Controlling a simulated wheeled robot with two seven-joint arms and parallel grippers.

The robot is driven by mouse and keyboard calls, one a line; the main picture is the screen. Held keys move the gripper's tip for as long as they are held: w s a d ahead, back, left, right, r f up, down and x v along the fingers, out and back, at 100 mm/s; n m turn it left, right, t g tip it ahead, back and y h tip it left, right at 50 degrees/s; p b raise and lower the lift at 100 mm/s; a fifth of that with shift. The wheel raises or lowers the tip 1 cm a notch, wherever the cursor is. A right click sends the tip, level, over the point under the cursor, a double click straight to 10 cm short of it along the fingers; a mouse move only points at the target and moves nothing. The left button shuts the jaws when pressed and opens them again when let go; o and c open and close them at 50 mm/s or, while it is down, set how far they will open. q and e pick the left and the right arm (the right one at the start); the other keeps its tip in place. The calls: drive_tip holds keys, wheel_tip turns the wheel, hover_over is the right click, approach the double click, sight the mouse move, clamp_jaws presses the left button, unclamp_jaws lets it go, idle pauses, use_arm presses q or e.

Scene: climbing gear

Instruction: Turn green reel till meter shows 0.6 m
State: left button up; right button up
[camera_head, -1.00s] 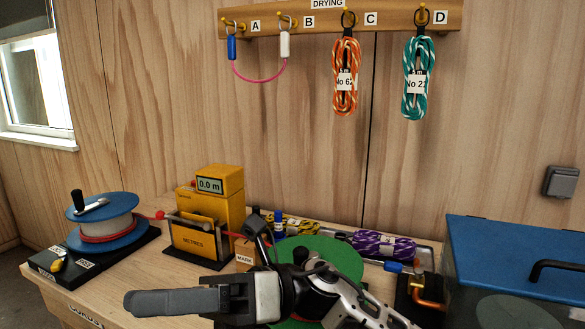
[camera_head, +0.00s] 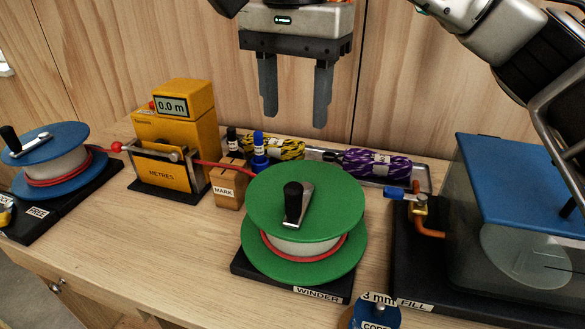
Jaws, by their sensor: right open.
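The green reel (camera_head: 272,204) stands on a black base labelled WINDER, with red cord wound round its white core. Its crank has a black knob (camera_head: 293,193) standing up near the middle of the top disc. The yellow meter (camera_head: 170,150) to the left reads 0.0 m on its display (camera_head: 172,107). Red cord runs from the blue reel (camera_head: 48,155) through the meter to the green reel. My right gripper (camera_head: 295,112) points down, open and empty, above and behind the green reel, with its fingers apart from the crank. My left gripper is out of view.
A wooden MARK block (camera_head: 229,182) with pens stands between meter and reel. Yellow (camera_head: 276,147) and purple (camera_head: 377,163) rope bundles lie behind. A blue cord spool (camera_head: 374,314) is at the front edge.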

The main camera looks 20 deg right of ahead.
sight(292, 185)
wheel_tip(292, 185, down, 15)
idle(0.4)
drive_tip(key=c, duration=1)
drive_tip(key=shift+c, duration=0.2)
drive_tip(key=shift+w+a, duration=0.1)
drive_tip(key=shift+a, duration=0.05)
